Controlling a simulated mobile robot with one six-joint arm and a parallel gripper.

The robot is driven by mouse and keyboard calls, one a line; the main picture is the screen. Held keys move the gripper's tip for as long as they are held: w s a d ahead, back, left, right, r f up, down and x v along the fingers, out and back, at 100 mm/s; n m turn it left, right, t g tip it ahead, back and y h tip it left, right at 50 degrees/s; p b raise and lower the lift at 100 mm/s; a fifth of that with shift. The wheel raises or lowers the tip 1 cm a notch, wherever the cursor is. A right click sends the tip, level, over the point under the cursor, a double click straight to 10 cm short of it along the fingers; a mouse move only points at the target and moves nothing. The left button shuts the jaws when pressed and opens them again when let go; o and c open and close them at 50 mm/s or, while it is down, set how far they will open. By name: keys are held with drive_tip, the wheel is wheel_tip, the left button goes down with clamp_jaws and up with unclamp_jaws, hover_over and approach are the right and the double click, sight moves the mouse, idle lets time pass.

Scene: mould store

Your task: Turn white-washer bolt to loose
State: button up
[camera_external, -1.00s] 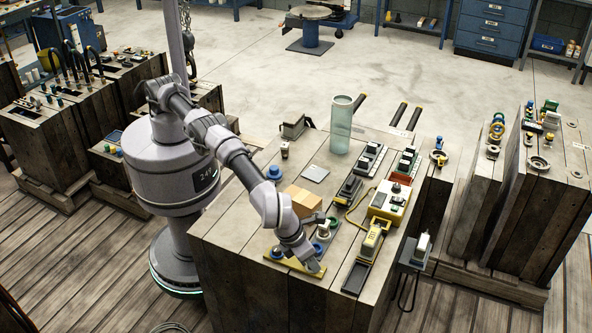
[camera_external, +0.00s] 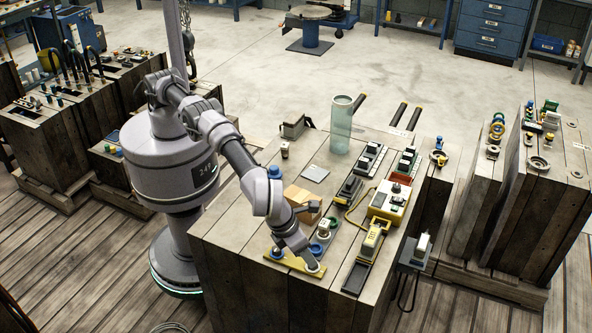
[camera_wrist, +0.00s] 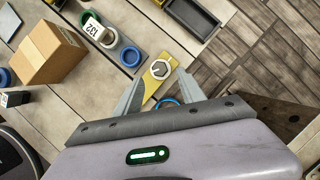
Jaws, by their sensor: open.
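A hex bolt head on a white washer (camera_wrist: 160,69) sits at one end of a yellow plate (camera_wrist: 151,88) in the wrist view. My gripper (camera_wrist: 160,78) is open, with one finger on each side of the bolt. I cannot tell whether either finger touches it. A blue ring (camera_wrist: 168,102) shows on the plate between the fingers, partly hidden by my gripper. In the external view, the yellow plate (camera_external: 284,260) lies at the bench's near edge, and my gripper (camera_external: 312,266) is low over its right end.
A cardboard box (camera_wrist: 48,52) stands to the left. A dark tray (camera_wrist: 194,16) lies beyond the bolt. A yellow device (camera_external: 372,240) stands right of my gripper.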

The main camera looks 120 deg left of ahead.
drive_tip(key=p+v, duration=0.4)
drive_tip(key=v, duration=0.8)
drive_tip(key=shift+r, duration=0.15)
drive_tip(key=shift+a, duration=0.1)
drive_tip(key=s+a+m+t+h+p, duration=0.2)
drive_tip(key=s+a+m+h+p, duration=0.3)
drive_tip(key=m, duration=0.6)
drive_tip(key=shift+y, duration=0.7)
drive_tip(key=b+x, duration=0.2)
drive_tip(key=x, duration=0.4)
drive_tip(key=w+b+x, duration=0.1)
drive_tip(key=b+x, duration=0.2)
drive_tip(key=x, duration=0.3)
drive_tip(key=b+x, duration=0.2)
drive_tip(key=x, duration=0.4)
drive_tip(key=shift+w+a+r, duration=0.2)
drive_tip(key=shift+a+r, duration=0.05)
drive_tip(key=shift+a, duration=0.1)
drive_tip(key=shift+c, duration=0.5)
